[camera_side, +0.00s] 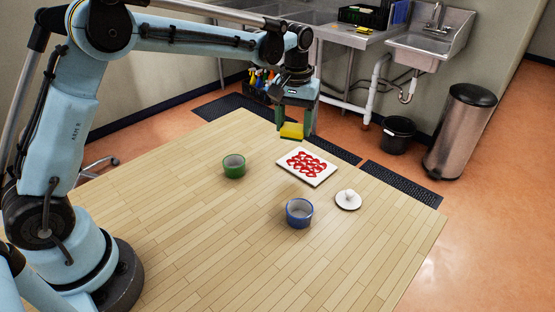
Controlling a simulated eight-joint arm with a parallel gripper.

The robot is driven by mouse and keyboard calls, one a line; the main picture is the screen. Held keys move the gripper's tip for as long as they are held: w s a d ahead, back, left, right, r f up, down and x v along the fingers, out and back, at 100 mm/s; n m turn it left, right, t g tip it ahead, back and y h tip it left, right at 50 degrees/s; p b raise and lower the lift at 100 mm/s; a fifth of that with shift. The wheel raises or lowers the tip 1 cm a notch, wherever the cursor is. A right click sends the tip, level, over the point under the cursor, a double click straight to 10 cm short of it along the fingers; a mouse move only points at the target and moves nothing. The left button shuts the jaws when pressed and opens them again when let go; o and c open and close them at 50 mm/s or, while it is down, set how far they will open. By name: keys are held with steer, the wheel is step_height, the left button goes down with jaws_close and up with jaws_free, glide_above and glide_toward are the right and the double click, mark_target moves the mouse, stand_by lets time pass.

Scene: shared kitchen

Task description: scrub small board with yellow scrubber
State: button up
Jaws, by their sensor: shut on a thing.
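The small board (291,172) is a white rectangle lying flat on the wooden table, with red scribbled marks over most of its top. The yellow scrubber (291,131) is a small yellow block with a dark green side. My gripper (296,125) is shut on the scrubber and points down. It holds the scrubber beyond the far edge of the board, apart from it and seemingly above the table's far edge. The exact height of the scrubber cannot be told from this view.
A green cup (234,166) stands left of the board. A blue cup (299,213) stands in front of it, and a white round lid with a knob (348,200) lies to the right. The table's (190,235) front and left areas are clear.

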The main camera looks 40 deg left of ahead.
mark_target(322, 168)
steer(key=shift+f, duration=4.1)
steer(key=shift+c, duration=0.3)
steer(key=shift+d, duration=3.4)
steer(key=shift+w, duration=0.85)
steer(key=shift+a, duration=3.35)
steer(key=shift+w, duration=0.8)
steer(key=shift+d, duration=3.45)
steer(key=shift+a+r, duration=0.1)
steer(key=shift+r, duration=4)
